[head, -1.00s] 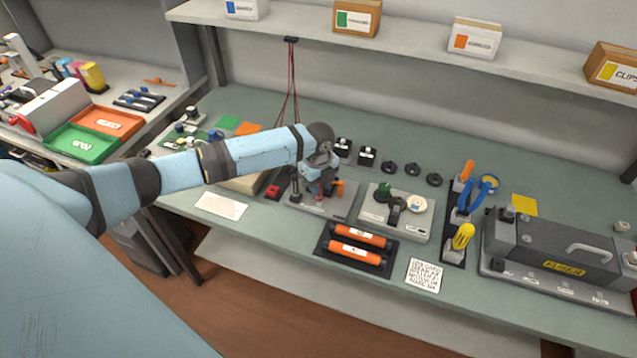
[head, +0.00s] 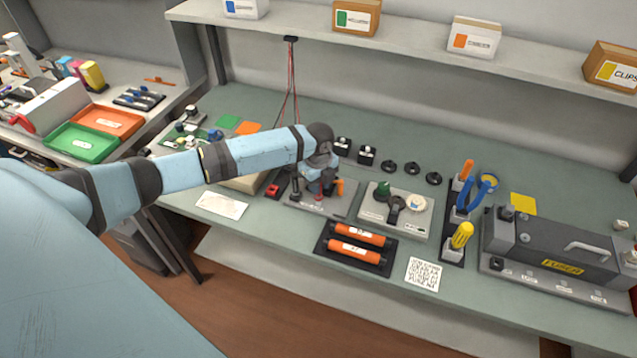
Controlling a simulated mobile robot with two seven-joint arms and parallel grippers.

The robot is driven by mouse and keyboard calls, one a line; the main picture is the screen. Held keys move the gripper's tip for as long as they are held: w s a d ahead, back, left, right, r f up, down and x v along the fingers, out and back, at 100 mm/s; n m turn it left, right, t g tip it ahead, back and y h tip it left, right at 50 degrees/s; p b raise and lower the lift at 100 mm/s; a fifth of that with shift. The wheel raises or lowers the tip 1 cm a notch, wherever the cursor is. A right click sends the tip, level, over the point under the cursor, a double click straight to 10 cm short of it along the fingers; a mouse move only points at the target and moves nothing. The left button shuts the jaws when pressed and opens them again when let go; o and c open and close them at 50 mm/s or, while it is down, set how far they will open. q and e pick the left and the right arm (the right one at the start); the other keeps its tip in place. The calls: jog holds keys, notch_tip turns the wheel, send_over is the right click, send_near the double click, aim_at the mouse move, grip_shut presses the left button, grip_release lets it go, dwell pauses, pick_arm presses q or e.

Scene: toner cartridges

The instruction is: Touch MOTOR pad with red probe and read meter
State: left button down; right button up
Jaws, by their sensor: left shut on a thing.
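My left gripper (head: 318,186) is over a grey plate (head: 335,206) on the green bench, at the end of my blue left arm. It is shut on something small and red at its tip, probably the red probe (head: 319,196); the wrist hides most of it. Thin red and dark leads (head: 292,80) hang from a clip under the shelf and run down behind my arm. No MOTOR label is legible, and I cannot tell whether the tip touches a pad. A meter face cannot be made out. My right gripper is not in view.
Two orange rollers (head: 355,252) lie in a black tray in front of the plate. A grey fixture (head: 396,215) with a green knob stands to the right, then upright tools (head: 462,237) and a dark fuser unit (head: 555,250). Small black round parts (head: 411,168) lie behind.

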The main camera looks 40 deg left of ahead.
pick_arm(q)
jog(key=shift+f, duration=0.45)
dwell(0.6)
dwell(0.9)
notch_tip(320, 180, up, 5)
jog(key=p, duration=0.5)
jog(key=shift+r, duration=0.95)
jog(key=shift+r, duration=0.1)
